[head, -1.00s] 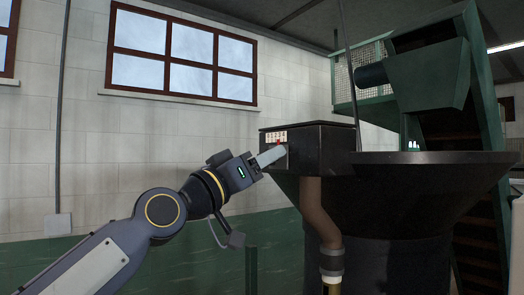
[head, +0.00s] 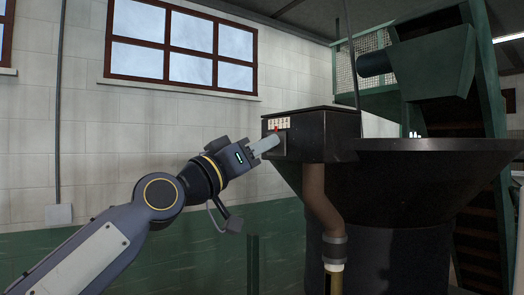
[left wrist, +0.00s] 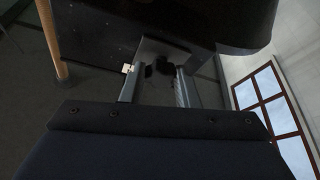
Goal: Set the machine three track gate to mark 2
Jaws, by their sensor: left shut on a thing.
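The machine's dark gate box (head: 335,130) stands on the rim side of the large black hopper. A pale scale plate (head: 278,123) with small marks is on its face, with a small red pointer (head: 276,129) at its lower edge. The marks are too small to read. My left gripper (head: 272,144) is at the box face just under the scale. In the left wrist view its two fingers (left wrist: 158,88) are closed about a dark part (left wrist: 163,68), apparently the gate's handle, mostly hidden between them. My right gripper is not in view.
A brown pipe (head: 318,205) drops from the box beside the black hopper (head: 410,190). A green conveyor frame (head: 485,110) rises behind it. The white wall (head: 110,165) with a window is behind my left arm.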

